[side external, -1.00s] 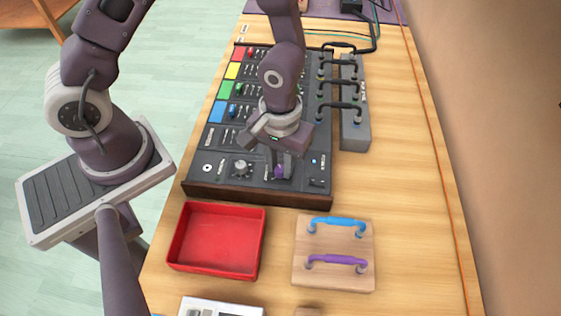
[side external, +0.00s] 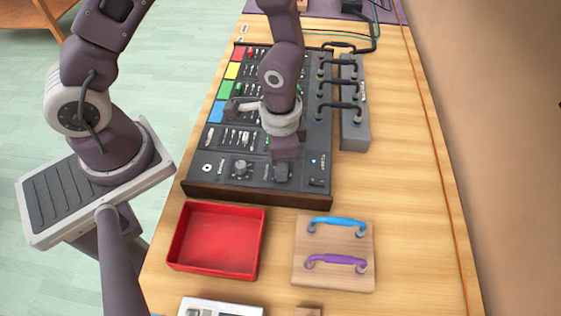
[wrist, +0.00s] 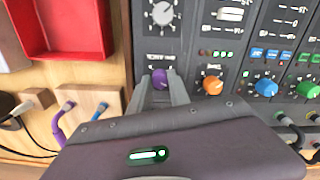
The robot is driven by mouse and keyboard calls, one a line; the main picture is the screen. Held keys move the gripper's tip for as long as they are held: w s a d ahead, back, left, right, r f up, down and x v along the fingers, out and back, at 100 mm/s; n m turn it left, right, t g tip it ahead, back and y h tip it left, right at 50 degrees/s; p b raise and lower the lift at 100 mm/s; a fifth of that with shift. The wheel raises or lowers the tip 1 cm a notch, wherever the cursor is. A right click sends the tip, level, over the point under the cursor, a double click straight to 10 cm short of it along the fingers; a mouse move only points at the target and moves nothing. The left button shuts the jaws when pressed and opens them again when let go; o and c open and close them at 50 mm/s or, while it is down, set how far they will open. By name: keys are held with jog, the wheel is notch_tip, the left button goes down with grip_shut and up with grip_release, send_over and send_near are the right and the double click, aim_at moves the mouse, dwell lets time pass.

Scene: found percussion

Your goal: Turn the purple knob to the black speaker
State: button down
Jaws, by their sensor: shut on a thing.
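The purple knob (wrist: 160,76) is on the front part of the dark mixing console (side external: 197,190), between my gripper's fingers in the wrist view. My gripper (wrist: 163,88) is shut on the knob, with one grey finger on each side of it. In the side view my gripper (side external: 282,172) points down over the front right of the console and hides the purple knob. A dark box (side external: 352,6) stands at the far end of the table; I cannot tell whether it is the black speaker. The knob's pointer cannot be made out.
An orange knob (wrist: 213,84), a blue knob (wrist: 266,87) and a grey knob (wrist: 162,13) are near the purple one. A red tray (side external: 215,240) and a wooden board (side external: 333,280) with blue and purple handles lie in front. A grey patch box (side external: 356,135) with black cables stands at right.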

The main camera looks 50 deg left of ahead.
jog(key=m, duration=0.4)
jog(key=shift+m, duration=0.4)
jog(key=m, duration=1)
jog(key=shift+m, duration=0.4)
jog(key=m, duration=0.4)
jog(key=shift+m, duration=0.3)
jog(key=m, duration=0.4)
jog(key=shift+m, duration=0.3)
jog(key=m, duration=0.9)
jog(key=shift+m, duration=2.6)
